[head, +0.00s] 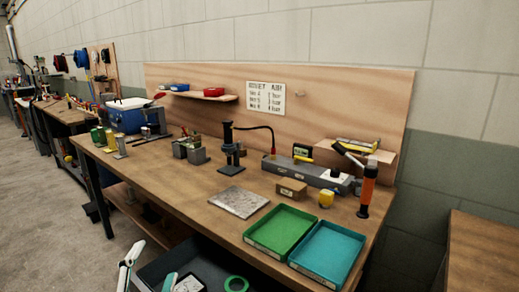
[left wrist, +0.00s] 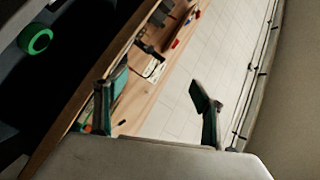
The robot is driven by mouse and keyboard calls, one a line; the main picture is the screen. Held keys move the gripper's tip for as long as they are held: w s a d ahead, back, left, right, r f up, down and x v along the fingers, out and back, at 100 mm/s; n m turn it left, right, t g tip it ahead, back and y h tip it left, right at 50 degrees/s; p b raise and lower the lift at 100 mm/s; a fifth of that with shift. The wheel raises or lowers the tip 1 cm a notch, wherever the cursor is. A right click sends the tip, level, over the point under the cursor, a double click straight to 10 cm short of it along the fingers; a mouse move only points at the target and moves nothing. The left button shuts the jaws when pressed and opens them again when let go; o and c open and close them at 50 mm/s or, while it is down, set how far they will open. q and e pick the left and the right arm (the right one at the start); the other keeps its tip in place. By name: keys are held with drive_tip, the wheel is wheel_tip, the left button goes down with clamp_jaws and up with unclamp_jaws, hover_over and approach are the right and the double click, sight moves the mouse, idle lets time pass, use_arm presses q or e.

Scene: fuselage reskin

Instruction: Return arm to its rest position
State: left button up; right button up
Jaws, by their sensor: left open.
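My left gripper (head: 150,273) is at the bottom edge of the head view, low in front of the workbench (head: 160,175). Its light fingers with green pads are spread apart. In the left wrist view the two fingers of the left gripper (left wrist: 153,100) stand wide apart, with nothing between them. The bench and the wall show beyond them, tilted. My right gripper is not in view.
A dark bin (head: 208,262) with a green tape roll (head: 236,284) sits low in front of the bench, close to my left gripper. A green tray (head: 280,231) and a teal tray (head: 327,252) lie at the bench's front edge. Floor (head: 50,215) is clear at left.

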use_arm(q)
drive_tip(key=s+a+f+n+g+y, duration=0.2)
drive_tip(key=s+a+f+g, duration=0.45)
drive_tip(key=s+f, duration=0.45)
drive_tip(key=s+a+f+n+g+y, duration=0.25)
drive_tip(key=s+a+f+g, duration=0.4)
drive_tip(key=s+f, duration=0.5)
drive_tip(key=w+d+f+n+t+h+p, duration=0.1)
drive_tip(key=w+d+f+t+h, duration=0.1)
drive_tip(key=d+f, duration=0.3)
drive_tip(key=w+d+f+n+t+h+p, duration=0.2)
drive_tip(key=d+f+h, duration=0.3)
drive_tip(key=d, duration=0.5)
drive_tip(key=shift+d+f+t, duration=0.25)
drive_tip(key=shift+f+t, duration=0.15)
drive_tip(key=shift+f, duration=0.2)
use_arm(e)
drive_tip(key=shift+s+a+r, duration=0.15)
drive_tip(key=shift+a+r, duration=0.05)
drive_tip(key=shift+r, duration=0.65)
use_arm(q)
drive_tip(key=shift+w+h, duration=0.1)
drive_tip(key=shift+h, duration=0.15)
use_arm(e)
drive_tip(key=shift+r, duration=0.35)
